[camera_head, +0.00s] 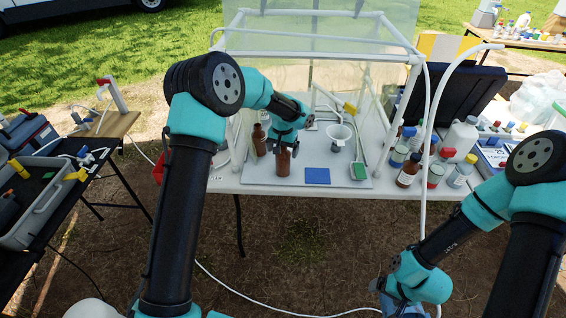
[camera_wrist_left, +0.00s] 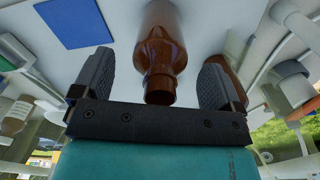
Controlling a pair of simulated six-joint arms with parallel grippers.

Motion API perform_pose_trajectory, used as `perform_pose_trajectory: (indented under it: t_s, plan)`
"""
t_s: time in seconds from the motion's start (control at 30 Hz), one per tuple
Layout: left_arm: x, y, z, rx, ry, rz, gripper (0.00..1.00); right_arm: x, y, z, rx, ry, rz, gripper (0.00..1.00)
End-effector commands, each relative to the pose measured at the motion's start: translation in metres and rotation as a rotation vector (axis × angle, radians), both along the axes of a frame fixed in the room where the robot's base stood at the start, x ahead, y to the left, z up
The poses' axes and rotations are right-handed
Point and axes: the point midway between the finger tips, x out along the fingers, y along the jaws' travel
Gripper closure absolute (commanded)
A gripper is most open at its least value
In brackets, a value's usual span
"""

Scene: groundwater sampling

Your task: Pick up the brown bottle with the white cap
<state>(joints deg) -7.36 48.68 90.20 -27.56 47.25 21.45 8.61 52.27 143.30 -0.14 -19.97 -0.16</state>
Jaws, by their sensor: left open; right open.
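A brown bottle (camera_head: 283,165) stands upright near the front of the grey tray (camera_head: 250,178), directly under my left gripper (camera_head: 284,143). In the left wrist view the brown bottle (camera_wrist_left: 163,45) is between the two open fingers of my left gripper (camera_wrist_left: 163,88), with a gap on both sides. Its neck end looks brown and I see no white cap on it. A second brown bottle (camera_head: 259,140) stands just left and behind; part of it is hidden behind a finger in the wrist view. My right gripper (camera_head: 402,306) is low at the bottom edge, away from the table, its fingers barely visible.
A blue square (camera_head: 317,176) and a white funnel (camera_head: 339,134) are to the right on the tray. A white pipe frame (camera_head: 412,85) surrounds the work area. Several bottles and jars, including a labelled brown bottle (camera_head: 407,173), crowd the table's right side.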

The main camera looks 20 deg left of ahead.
Motion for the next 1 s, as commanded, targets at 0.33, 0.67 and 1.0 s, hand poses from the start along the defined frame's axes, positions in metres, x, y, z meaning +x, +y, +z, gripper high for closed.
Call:
perform_pose_trajectory:
  t_s: [0.33,0.67,1.0]
  plan:
    - [0.000,0.001,-0.032,0.000,0.000,0.000,0.08,0.000,0.000,0.000,0.000,0.000,0.000,0.13]
    - [0.000,0.001,-0.032,0.000,0.000,0.000,0.08,0.000,0.000,0.000,0.000,0.000,0.000,0.13]
    - [0.000,0.001,-0.032,0.000,0.000,0.000,0.32,0.000,0.000,0.000,0.000,0.000,0.000,0.13]
